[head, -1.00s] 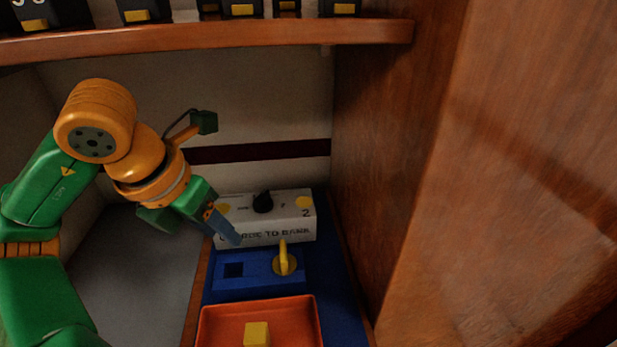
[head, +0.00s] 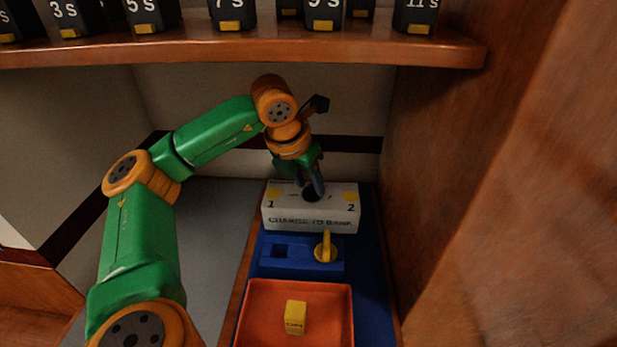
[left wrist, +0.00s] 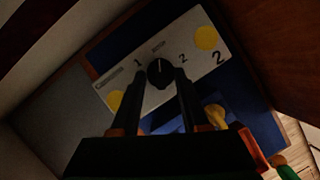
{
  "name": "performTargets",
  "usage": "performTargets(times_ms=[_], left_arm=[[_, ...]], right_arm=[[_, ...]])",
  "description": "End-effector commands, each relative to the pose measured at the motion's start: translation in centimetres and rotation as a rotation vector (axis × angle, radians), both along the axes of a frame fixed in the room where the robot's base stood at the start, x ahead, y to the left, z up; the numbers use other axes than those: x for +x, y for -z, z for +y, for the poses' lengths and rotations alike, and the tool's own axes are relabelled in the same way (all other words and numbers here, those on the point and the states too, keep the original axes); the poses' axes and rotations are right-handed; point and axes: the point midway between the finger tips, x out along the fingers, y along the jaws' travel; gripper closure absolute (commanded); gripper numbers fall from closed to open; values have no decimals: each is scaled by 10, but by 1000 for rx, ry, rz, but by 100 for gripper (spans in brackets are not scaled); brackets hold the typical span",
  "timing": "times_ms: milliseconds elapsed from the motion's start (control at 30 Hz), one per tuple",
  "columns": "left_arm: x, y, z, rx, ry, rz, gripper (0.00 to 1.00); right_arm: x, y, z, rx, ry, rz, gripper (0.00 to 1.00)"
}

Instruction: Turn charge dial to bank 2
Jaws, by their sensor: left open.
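The charge dial is a black round knob (left wrist: 160,72) on a white box (head: 310,212) lettered "CHARGE TO BANK". The box has a yellow disc beside 1 at the left and another beside 2 at the right. In the left wrist view the knob's pale pointer line is roughly midway between the small 1 and 2. My left gripper (head: 311,192) is open over the dial, one finger on each side of it. I cannot tell whether the fingers touch the knob. In the head view the fingers hide most of the knob. My right gripper is not in view.
In front of the box is a blue block (head: 297,262) with a square hole and a yellow lever (head: 326,247). An orange tray (head: 258,325) holds a yellow cube (head: 295,317). A wooden wall (head: 440,170) stands close at right. A shelf (head: 240,51) with several black blocks runs above.

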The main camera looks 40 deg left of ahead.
Motion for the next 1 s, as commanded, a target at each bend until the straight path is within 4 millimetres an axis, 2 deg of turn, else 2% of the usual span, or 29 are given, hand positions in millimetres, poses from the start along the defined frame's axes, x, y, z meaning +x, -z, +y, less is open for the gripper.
performTargets(times_ms=[133,167,300,333,700,1000], left_arm=[[0,0,0,0,0,1,55],[0,0,0,0,0,1,58],[0,0,0,0,0,1,96],[0,0,0,0,0,1,100],[-1,0,0,-1,21,3,100],[-1,0,2,-3,193,4,100]], right_arm=[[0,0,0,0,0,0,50],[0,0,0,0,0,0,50],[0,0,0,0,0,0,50],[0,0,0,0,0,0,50],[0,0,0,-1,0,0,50],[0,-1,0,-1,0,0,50]])
